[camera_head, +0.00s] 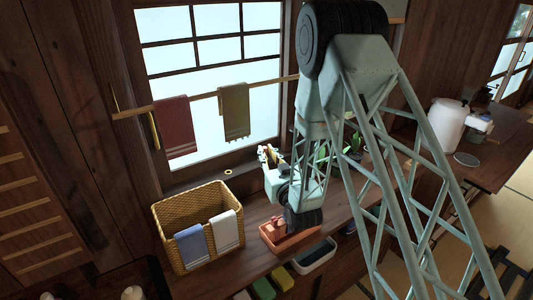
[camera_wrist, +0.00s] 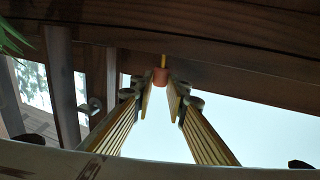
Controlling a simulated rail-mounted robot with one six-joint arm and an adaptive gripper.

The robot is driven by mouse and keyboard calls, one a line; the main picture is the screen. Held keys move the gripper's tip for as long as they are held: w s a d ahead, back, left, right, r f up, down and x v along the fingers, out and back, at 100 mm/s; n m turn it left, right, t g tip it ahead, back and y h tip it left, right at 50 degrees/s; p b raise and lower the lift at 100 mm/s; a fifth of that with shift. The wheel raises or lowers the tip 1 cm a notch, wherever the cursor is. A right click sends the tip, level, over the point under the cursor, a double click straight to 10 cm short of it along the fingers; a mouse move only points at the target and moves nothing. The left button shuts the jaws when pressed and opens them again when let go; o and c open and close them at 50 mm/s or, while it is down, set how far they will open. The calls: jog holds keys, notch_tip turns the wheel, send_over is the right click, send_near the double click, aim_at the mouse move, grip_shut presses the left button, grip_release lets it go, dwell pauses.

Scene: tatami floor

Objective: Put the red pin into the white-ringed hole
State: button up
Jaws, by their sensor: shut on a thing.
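My gripper (camera_head: 268,152) is raised in front of the window's lower edge, above the wooden counter, in the head view. In the wrist view its two fingers (camera_wrist: 162,92) come close together at their tips. They are shut on a small red pin (camera_wrist: 161,77), which has a thin yellow part sticking up from it. The pin is too small to make out in the head view. I cannot make out a white-ringed hole in either view. A small tan ring (camera_head: 227,170) lies on the sill left of the gripper.
A wicker basket (camera_head: 178,215) with cloths over its rim stands left on the counter. An orange-red tray (camera_head: 312,238) and a white-rimmed tray (camera_head: 318,258) sit below my arm. Two towels hang from a rod (camera_head: 205,95) across the window. A plant (camera_head: 350,152) is at right.

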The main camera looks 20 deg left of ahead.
jog(key=shift+f+b, duration=1.05)
jog(key=shift+b, duration=1.05)
dwell(2.7)
dwell(0.4)
jog(key=o, duration=0.8)
jog(key=shift+o, duration=0.4)
jog(key=o, duration=0.4)
jog(key=shift+r, duration=0.25)
jog(key=shift+r+p, duration=0.5)
jog(key=shift+r, duration=2.25)
